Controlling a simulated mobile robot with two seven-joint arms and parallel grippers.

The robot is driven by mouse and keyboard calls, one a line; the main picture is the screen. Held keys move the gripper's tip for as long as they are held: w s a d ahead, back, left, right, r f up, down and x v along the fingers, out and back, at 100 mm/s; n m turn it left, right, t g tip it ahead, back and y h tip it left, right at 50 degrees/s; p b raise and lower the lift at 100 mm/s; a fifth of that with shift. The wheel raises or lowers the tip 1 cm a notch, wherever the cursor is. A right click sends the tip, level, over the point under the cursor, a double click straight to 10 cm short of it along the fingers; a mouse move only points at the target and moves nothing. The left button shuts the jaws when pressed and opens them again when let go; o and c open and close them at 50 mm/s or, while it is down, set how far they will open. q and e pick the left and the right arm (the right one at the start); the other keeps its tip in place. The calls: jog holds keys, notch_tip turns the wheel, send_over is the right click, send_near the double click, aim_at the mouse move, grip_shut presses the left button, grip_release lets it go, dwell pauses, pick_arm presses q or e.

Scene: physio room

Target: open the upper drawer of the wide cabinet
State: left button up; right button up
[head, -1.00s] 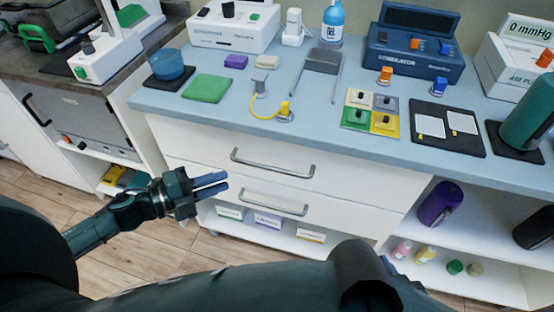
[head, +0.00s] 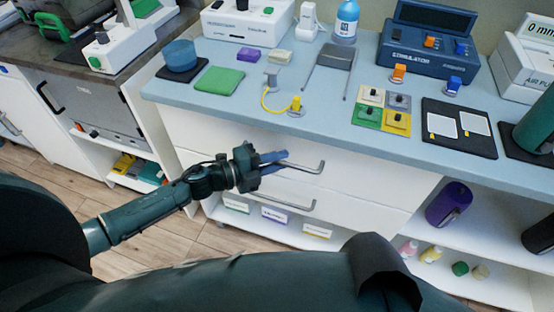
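The wide cabinet has a white upper drawer (head: 360,187) under its blue-grey top. The drawer's grey bar handle (head: 305,169) shows at its right end, and its left part is hidden behind my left gripper. The drawer front looks flush with the cabinet. My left gripper (head: 279,160) is at the left part of this handle, its two fingers a little apart and pointing right. I cannot tell whether the fingers touch the bar or have it between them. The lower drawer's handle (head: 290,205) is just below. My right gripper is not in view.
The cabinet top (head: 225,108) holds a blue bowl (head: 181,56), a green cloth (head: 220,80), a stimulator box (head: 430,45) and a black tray (head: 460,129). Open shelves with a purple roll (head: 450,205) are at the lower right. Wooden floor (head: 150,240) is clear at the left.

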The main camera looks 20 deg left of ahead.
pick_arm(q)
grip_shut()
dwell(0.4)
